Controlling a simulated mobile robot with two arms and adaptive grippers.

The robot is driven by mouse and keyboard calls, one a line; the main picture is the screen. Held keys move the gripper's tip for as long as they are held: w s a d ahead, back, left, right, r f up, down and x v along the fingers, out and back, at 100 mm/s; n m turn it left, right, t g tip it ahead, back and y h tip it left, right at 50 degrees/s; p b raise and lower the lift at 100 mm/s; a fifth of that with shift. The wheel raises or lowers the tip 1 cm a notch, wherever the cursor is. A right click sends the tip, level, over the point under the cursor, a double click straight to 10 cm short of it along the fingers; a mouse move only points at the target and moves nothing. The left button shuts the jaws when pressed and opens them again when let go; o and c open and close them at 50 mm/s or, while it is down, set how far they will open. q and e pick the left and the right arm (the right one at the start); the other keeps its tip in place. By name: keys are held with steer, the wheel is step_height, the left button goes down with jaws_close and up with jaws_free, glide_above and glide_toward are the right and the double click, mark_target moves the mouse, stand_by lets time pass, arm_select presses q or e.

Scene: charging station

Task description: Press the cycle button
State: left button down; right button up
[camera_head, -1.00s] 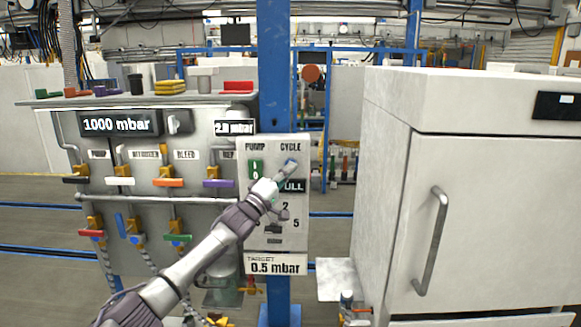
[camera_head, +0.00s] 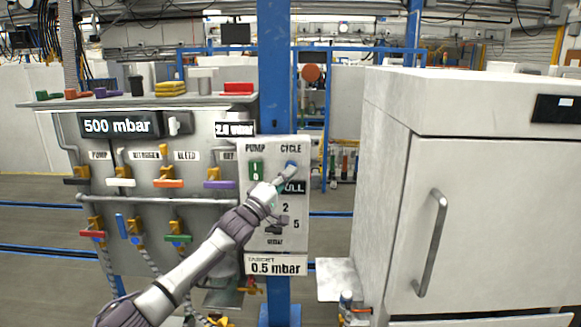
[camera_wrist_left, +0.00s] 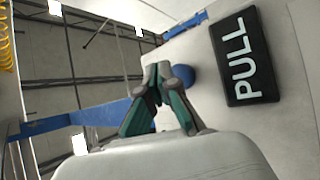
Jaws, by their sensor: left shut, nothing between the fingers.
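The blue cycle button (camera_head: 291,164) is on the upper right of the grey control panel (camera_head: 298,225), under the word CYCLE. In the left wrist view the blue button (camera_wrist_left: 208,77) shows beside the black PULL label (camera_wrist_left: 244,57), partly hidden by a fingertip. My left gripper (camera_head: 280,181) is shut and empty, its tips just below and left of the button in the head view. The left gripper (camera_wrist_left: 160,75) also shows in the wrist view with its fingertips together. I cannot tell whether the tips touch the button. My right gripper is not in view.
The green pump switch (camera_head: 256,169) is left of the button, and a knob (camera_head: 277,222) sits lower. A valve panel (camera_head: 150,222) with several coloured handles and a display (camera_head: 118,125) reading 500 mbar stands left. A large white cabinet (camera_head: 385,180) stands right.

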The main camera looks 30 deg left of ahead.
arm_select(q)
steer(key=s+d+p, duration=0.1)
steer(key=s, duration=0.1)
steer(key=s+d+p, duration=0.1)
steer(key=s, duration=0.1)
steer(key=shift+s+d+p, duration=0.1)
steer(key=shift+d+p, duration=0.2)
steer(key=shift+d, duration=0.05)
stand_by(0.8)
